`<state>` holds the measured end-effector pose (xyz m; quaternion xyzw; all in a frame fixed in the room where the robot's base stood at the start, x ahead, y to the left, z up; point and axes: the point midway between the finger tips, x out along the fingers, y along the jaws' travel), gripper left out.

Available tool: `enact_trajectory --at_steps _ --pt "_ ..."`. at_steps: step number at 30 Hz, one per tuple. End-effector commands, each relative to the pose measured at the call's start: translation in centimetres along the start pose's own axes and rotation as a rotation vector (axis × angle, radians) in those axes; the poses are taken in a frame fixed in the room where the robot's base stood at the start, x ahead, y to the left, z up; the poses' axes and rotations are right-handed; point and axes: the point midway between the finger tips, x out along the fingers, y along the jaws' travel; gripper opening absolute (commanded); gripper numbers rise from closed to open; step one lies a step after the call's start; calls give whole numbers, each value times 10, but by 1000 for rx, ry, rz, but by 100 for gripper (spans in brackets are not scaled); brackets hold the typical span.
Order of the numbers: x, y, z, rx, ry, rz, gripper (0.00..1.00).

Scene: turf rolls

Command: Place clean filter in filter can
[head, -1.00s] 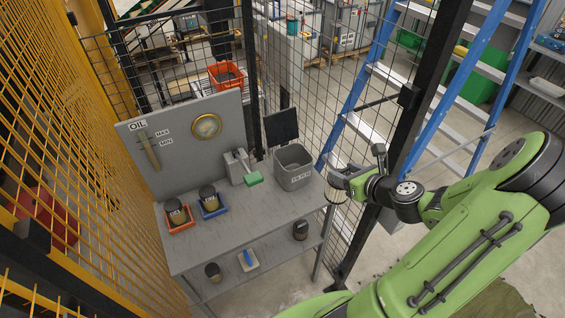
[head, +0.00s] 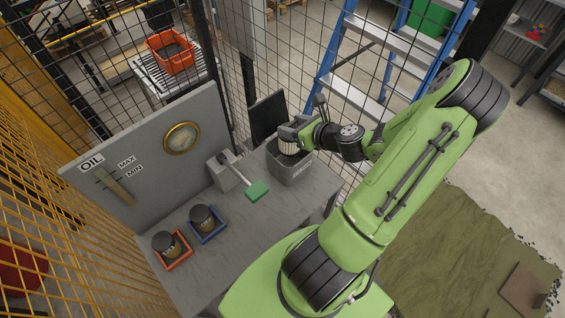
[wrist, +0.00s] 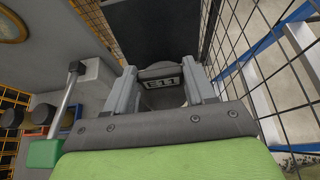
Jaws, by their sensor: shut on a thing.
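The clean filter (head: 288,147), a small pale cylinder with a grey top, is in my gripper (head: 290,133). My gripper is shut on it and holds it at the mouth of the filter can (head: 291,173), a grey open-topped bin with a label on its front. In the head view the filter's lower part seems to reach below the can's rim; how deep, I cannot tell. In the wrist view the two fingers of my gripper (wrist: 168,88) stand on either side of the filter (wrist: 163,82), whose dark label reads E11.
The can stands on a grey bench (head: 200,262) against a wire fence. Left of it are a lever device with a green handle (head: 257,190), a blue tray (head: 208,237) and an orange tray (head: 174,264) with dark-topped filters. A dark panel (head: 268,118) stands behind the can.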

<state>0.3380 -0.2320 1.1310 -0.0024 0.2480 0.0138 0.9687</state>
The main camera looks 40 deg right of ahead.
Motion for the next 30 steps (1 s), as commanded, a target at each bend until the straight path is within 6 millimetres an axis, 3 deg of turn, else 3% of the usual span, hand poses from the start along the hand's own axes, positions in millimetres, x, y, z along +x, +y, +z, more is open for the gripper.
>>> enact_trajectory --at_steps 17,29,30 --pt "50 0 -92 4 -2 1 4" --pt "54 0 -99 -1 -1 0 4" --pt "54 0 -99 -1 0 0 57"
